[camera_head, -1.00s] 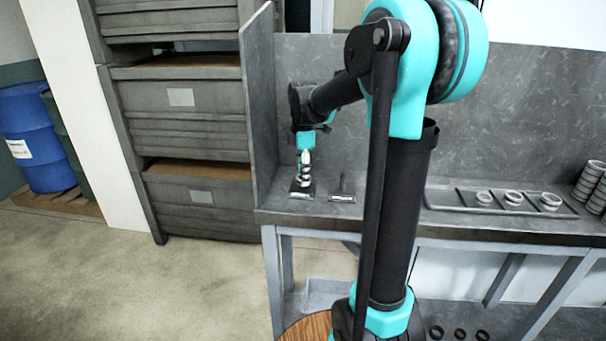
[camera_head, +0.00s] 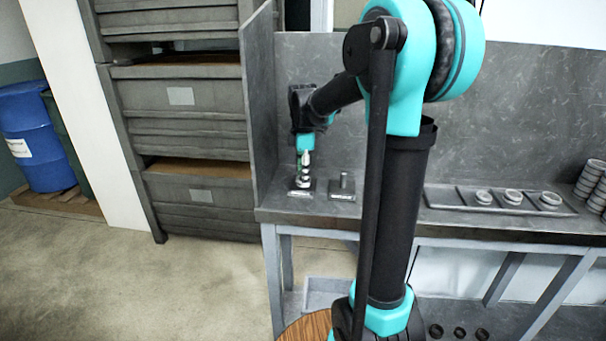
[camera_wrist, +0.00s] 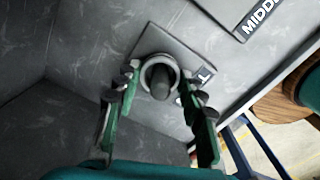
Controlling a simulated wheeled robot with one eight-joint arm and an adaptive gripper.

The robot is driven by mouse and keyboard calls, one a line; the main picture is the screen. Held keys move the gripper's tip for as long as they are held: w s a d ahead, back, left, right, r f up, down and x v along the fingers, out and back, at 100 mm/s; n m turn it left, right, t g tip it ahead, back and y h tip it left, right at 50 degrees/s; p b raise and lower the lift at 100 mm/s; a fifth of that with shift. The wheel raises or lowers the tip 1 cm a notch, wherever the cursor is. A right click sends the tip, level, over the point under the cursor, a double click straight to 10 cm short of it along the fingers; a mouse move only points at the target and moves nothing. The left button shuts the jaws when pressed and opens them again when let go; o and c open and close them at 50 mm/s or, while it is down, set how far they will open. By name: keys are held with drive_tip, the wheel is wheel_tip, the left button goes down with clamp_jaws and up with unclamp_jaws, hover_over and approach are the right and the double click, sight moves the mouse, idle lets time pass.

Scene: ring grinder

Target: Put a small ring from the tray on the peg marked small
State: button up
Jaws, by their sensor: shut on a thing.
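My gripper (camera_head: 303,176) points down over the leftmost peg plate (camera_head: 290,192) on the bench. In the wrist view its fingers (camera_wrist: 163,88) stand on both sides of a grey ring (camera_wrist: 174,73). The ring appears around the dark peg (camera_wrist: 161,84); its height on the peg is hard to tell. The gripper is shut on this ring. The plate's label (camera_wrist: 205,74) is mostly hidden by a finger. The tray (camera_head: 447,198) on the right of the bench holds several rings, including one at its left (camera_head: 484,197).
A second peg (camera_head: 343,182) stands close on the right; its plate label (camera_wrist: 262,16), partly cut off, reads "MIDD". A grey side panel (camera_head: 260,110) rises left of the pegs. Stacked rings (camera_head: 590,178) stand at the far right.

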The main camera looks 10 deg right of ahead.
drive_tip(key=shift+f, duration=0.1)
drive_tip(key=o, duration=0.9)
drive_tip(key=shift+r, duration=5.5)
